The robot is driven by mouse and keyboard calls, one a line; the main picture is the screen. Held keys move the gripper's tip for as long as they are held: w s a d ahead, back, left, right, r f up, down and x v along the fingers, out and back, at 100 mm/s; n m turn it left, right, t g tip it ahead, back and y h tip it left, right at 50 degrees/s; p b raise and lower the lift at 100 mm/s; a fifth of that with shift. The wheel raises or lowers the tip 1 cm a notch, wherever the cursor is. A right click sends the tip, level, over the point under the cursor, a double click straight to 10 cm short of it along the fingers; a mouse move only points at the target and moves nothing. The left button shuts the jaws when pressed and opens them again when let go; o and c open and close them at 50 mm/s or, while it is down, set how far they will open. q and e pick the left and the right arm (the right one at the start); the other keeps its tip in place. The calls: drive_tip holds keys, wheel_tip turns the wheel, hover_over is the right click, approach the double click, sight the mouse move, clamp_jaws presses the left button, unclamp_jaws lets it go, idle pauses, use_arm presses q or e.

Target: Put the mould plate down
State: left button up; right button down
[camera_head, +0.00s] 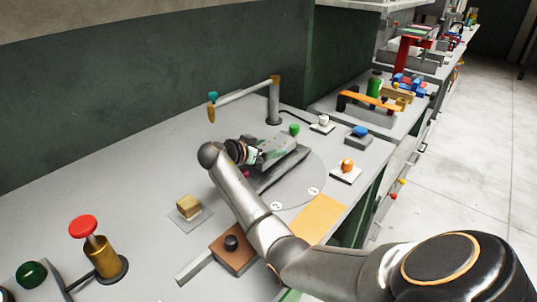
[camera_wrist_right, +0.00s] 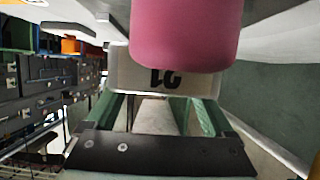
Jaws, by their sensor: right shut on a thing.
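My right gripper (camera_head: 270,150) is over the round turntable area of the grey bench, shut on the mould plate. In the head view a dark grey plate-like body (camera_head: 278,172) shows under and beside the gripper; its edges are partly hidden by my wrist. In the right wrist view the green fingers of the gripper (camera_wrist_right: 160,98) reach to a pale block marked with upside-down digits (camera_wrist_right: 128,72), which I take for the mould plate. A pink rounded piece (camera_wrist_right: 185,35) stands in front of it. I cannot tell whether the plate touches the bench. My left gripper is not in view.
A post with a swing arm (camera_head: 273,102) stands behind the gripper. An orange knob (camera_head: 347,165) and a blue knob (camera_head: 360,131) stand to the right. A yellow mat (camera_head: 319,217), brown block (camera_head: 233,257) and red-topped plunger (camera_head: 84,227) are nearer. The left bench surface is mostly clear.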

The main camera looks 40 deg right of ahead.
drive_tip(key=s+a+r, duration=0.1)
drive_tip(key=r, duration=0.1)
drive_tip(key=s+a+r, duration=0.1)
drive_tip(key=r, duration=0.1)
drive_tip(key=s+a+r, duration=0.1)
drive_tip(key=r, duration=0.1)
drive_tip(key=shift+r, duration=0.15)
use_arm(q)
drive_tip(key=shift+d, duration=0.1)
use_arm(e)
drive_tip(key=s+a+r, duration=0.4)
drive_tip(key=s+a, duration=0.2)
drive_tip(key=s, duration=0.1)
drive_tip(key=shift+s+a+r, duration=0.2)
drive_tip(key=shift+a+r, duration=0.05)
drive_tip(key=shift+r, duration=0.1)
